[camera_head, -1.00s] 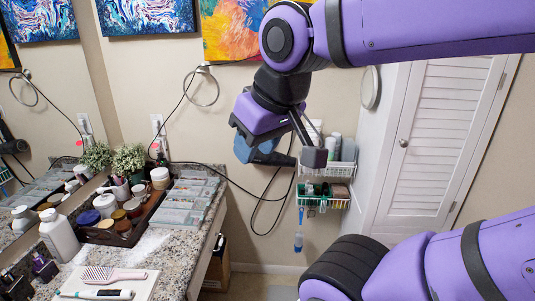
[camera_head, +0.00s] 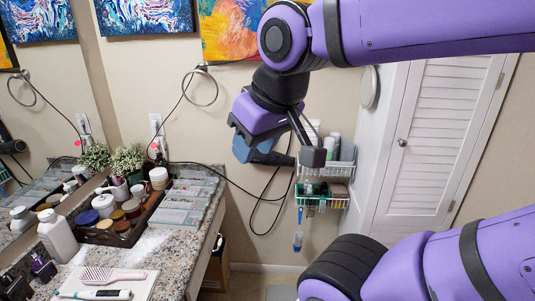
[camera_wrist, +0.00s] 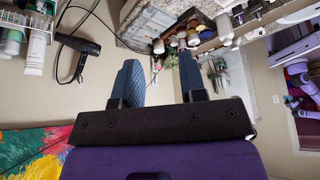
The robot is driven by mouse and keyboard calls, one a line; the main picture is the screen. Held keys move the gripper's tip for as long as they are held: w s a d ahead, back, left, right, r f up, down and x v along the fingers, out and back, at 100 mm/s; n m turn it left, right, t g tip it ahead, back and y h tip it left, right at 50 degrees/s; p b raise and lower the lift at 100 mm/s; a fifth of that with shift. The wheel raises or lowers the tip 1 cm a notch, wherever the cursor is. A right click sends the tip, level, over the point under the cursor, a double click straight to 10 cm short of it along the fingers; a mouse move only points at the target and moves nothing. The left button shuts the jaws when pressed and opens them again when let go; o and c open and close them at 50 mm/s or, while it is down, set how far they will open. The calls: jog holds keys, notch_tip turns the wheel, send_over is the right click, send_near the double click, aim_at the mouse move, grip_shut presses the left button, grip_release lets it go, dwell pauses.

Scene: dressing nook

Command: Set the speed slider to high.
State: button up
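A black hair dryer (camera_wrist: 78,46) hangs by the wall in the wrist view, left of my fingers. Its speed slider cannot be made out. In the head view only a dark part of the dryer (camera_head: 284,159) seems to show, mostly hidden behind my gripper. My gripper (camera_wrist: 161,82) is open, with its two blue fingers apart and nothing between them. The dryer is outside the fingers, apart from the left one in the wrist view. In the head view, my gripper (camera_head: 250,148) is in front of the wall, above and right of the counter.
A wire rack with bottles (camera_head: 322,192) hangs right of my gripper, close by. A loose cable (camera_head: 262,222) hangs below. The granite counter (camera_head: 178,240) at left holds a tray of jars, a white bottle (camera_head: 58,238) and a pink hairbrush (camera_head: 112,275). A louvered door stands right.

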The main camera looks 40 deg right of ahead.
dwell(0.4)
jog(key=w+d+f+n+t, duration=0.1)
jog(key=w+d+f, duration=0.15)
jog(key=w, duration=0.55)
jog(key=w+d+f+n, duration=0.1)
jog(key=w+d+n, duration=0.15)
jog(key=w, duration=0.45)
jog(key=w+d+f+n+t, duration=0.15)
jog(key=w+d, duration=0.25)
jog(key=w, duration=0.4)
jog(key=w+d+f+n+h, duration=0.2)
jog(key=w+d+f+h, duration=0.2)
jog(key=w+d+f, duration=0.65)
jog(key=w+d+f+n+t+h, duration=0.25)
jog(key=d+f+n+h, duration=0.25)
jog(key=d+f+n, duration=0.45)
jog(key=w+d+f+n+t+h, duration=0.1)
jog(key=w+d+f+n+h, duration=0.35)
jog(key=d+f+n, duration=0.5)
jog(key=w+d+r+m, duration=0.1)
jog(key=w+d, duration=0.5)
jog(key=d, duration=0.2)
jog(key=shift+w+d+r+m, duration=0.15)
jog(key=shift+d+r+m, duration=0.2)
jog(key=shift+d+m, duration=0.05)
jog(key=shift+c, duration=0.2)
